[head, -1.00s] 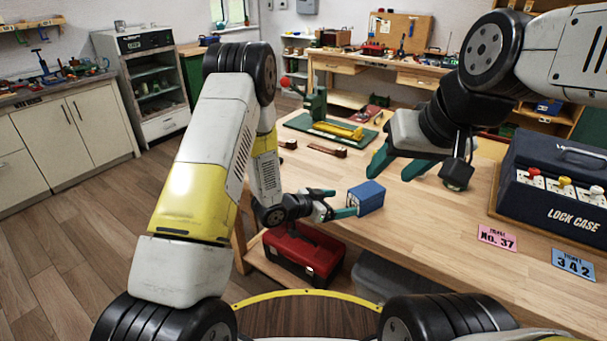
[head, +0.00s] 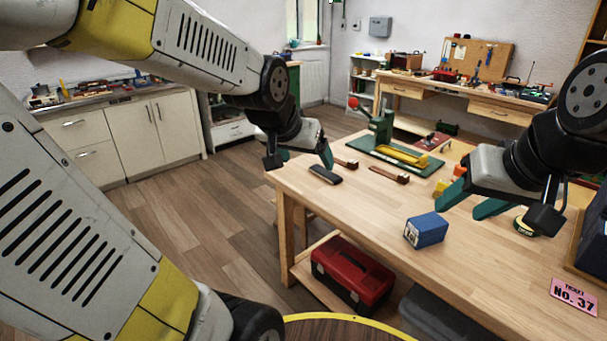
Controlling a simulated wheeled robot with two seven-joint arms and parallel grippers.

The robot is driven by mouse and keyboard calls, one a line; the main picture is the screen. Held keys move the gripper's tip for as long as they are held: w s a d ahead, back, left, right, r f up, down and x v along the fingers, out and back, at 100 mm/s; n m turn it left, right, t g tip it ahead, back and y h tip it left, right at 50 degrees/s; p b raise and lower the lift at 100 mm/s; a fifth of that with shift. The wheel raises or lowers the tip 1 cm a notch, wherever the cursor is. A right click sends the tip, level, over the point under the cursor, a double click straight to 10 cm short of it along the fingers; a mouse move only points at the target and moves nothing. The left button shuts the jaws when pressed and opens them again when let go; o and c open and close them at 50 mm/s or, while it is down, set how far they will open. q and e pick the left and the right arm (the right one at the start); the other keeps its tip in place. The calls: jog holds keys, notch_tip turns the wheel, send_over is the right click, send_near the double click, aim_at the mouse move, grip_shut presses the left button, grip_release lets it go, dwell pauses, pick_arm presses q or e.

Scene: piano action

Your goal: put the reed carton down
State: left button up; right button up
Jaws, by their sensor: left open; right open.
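The reed carton, which I take to be the small blue box (head: 426,231) with a pale printed end, sits on the wooden workbench near its front edge. No gripper touches it. My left gripper (head: 300,158) is open and empty, up and to the left of the carton, over the left end of the bench. My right gripper (head: 513,214) is open above the bench, to the right of the carton and apart from it.
A dark-topped block (head: 325,174) and a wooden-handled piece (head: 388,174) lie on the workbench (head: 350,208). A green fixture (head: 378,128) stands behind them. A round tin (head: 525,227) is partly hidden by my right gripper. A pink ticket (head: 574,296) lies at right. A red toolbox (head: 352,272) sits below.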

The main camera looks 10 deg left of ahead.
pick_arm(q)
jog(key=s+r+n+g, duration=0.1)
jog(key=s, duration=1.1)
jog(key=shift+s+d+r+g+h, duration=0.15)
jog(key=shift+s+r+g+h, duration=0.1)
jog(key=shift+g+h, duration=0.05)
